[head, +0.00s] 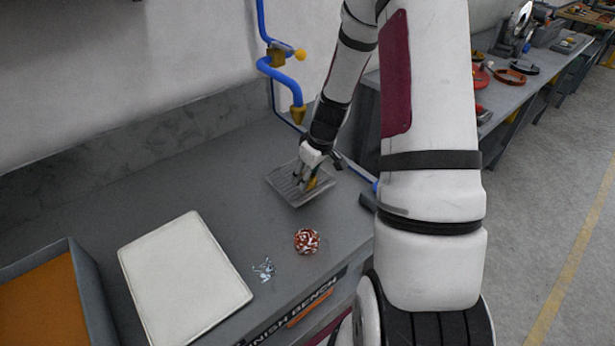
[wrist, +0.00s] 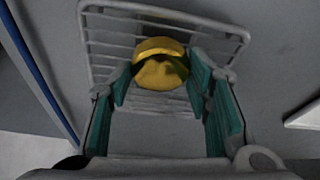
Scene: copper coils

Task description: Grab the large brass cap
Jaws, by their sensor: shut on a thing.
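The brass cap (wrist: 160,68) is a yellow, rounded piece between my gripper's fingers in the wrist view. A small yellow part of the cap (head: 312,183) shows in the head view, mostly hidden by the fingers. My gripper (wrist: 160,85) is shut on the cap, with a teal-padded finger on each side of it; in the head view my gripper (head: 308,180) points down over a grey wire rack (head: 288,196). The rack also shows behind the cap in the wrist view (wrist: 100,45). I cannot tell whether the cap still touches the rack.
A blue pipe (head: 284,78) runs down the wall behind my gripper. The bench left of the rack is clear.

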